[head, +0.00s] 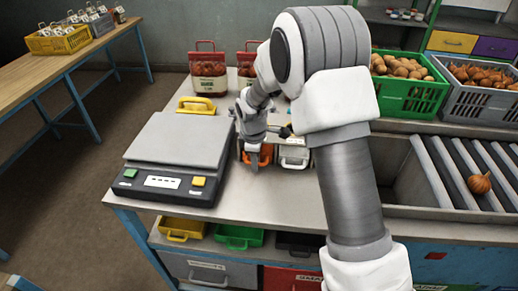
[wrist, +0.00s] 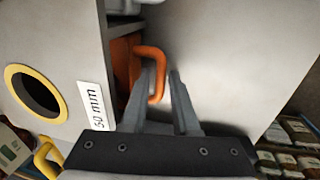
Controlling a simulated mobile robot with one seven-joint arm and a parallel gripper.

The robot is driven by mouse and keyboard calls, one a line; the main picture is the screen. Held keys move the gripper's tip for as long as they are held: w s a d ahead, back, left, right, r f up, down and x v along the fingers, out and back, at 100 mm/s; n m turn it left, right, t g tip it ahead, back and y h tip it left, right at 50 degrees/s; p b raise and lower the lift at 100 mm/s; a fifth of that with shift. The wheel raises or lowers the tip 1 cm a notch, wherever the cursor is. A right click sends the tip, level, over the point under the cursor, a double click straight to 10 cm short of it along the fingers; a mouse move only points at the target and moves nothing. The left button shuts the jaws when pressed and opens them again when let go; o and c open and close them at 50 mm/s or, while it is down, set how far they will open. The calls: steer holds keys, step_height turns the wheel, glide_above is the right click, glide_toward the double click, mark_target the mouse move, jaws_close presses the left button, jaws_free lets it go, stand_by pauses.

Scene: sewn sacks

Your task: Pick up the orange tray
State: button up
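The orange tray (head: 266,153) shows in the head view as a small orange patch on the workbench, partly hidden behind my gripper (head: 248,162). In the wrist view the orange tray (wrist: 124,66) sits in a slot of a grey housing, with its looped orange handle (wrist: 151,52) sticking out. My gripper (wrist: 164,84) is open at the handle.
A white-fronted tray (head: 294,155) stands right of the orange one. A grey scale (head: 178,140) stands close on the left. Red-handled containers (head: 207,72) are behind. A green crate (head: 408,92) and a roller track (head: 470,170) lie to the right.

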jaws_close()
steer(key=shift+r, duration=0.15)
